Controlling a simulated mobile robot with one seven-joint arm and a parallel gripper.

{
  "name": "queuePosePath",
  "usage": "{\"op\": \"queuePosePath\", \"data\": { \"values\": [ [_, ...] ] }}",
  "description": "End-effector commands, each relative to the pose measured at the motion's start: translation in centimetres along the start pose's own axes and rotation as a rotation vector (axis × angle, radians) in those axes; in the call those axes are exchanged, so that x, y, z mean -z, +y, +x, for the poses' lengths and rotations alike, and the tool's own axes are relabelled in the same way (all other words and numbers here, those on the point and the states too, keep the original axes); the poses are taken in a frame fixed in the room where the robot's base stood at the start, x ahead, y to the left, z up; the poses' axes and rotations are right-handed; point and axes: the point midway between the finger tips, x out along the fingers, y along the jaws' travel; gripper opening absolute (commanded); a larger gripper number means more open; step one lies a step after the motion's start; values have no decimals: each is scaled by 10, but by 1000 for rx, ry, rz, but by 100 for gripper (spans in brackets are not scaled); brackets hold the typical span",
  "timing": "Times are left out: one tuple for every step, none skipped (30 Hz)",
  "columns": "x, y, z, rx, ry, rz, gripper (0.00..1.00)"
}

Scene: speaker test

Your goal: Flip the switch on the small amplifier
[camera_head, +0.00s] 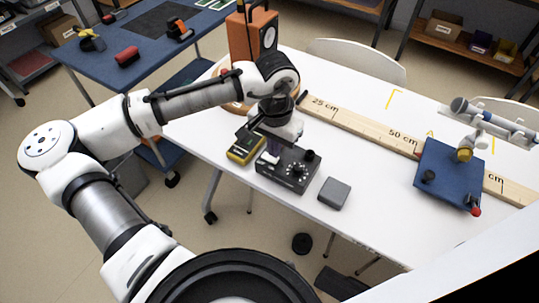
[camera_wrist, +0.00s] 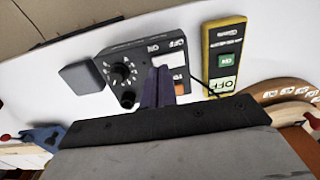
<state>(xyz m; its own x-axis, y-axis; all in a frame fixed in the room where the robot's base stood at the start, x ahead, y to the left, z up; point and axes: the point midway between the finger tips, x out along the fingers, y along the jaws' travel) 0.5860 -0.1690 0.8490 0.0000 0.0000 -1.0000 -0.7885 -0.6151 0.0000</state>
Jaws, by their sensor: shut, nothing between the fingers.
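The small amplifier, a black box with a dial and knobs (camera_head: 290,172), sits on the white table below my gripper. In the wrist view its top (camera_wrist: 130,55) shows a dial, a black knob, ON and OFF lettering, a pale patch and an orange patch (camera_wrist: 181,87). My gripper (camera_head: 270,156) is shut and empty. In the wrist view its fingertips (camera_wrist: 158,72) are over the amplifier's face, beside the pale patch and below the lettering. The fingers hide part of the panel, and I cannot tell whether they touch it. The switch's position is unclear.
A yellow-edged device (camera_head: 244,149) with ON and OFF labels stands close beside the amplifier. A grey block (camera_head: 334,193) lies on its other side. A wooden ruler (camera_head: 355,125), a blue plate (camera_head: 440,178) and an orange box (camera_head: 240,45) are farther off. The front right tabletop is clear.

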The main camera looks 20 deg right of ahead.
Motion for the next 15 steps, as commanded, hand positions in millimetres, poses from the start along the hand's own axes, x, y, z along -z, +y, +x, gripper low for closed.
{"op": "queuePosePath", "data": {
  "values": [
    [0,0,0,0,0,0,0],
    [0,0,0,0,0,0,0],
    [0,0,0,0,0,0,0],
    [0,0,0,0,0,0,0],
    [0,0,0,0,0,0,0],
    [0,0,0,0,0,0,0],
    [0,0,0,0,0,0,0],
    [0,0,0,0,0,0,0],
    [0,0,1,0,0,0,0],
    [0,0,1,0,0,0,0],
    [0,0,2,0,0,0,0],
    [0,0,2,0,0,0,0],
    [0,0,3,0,0,0,0],
    [0,0,3,0,0,0,0],
    [0,0,4,0,0,0,0]
  ]
}}
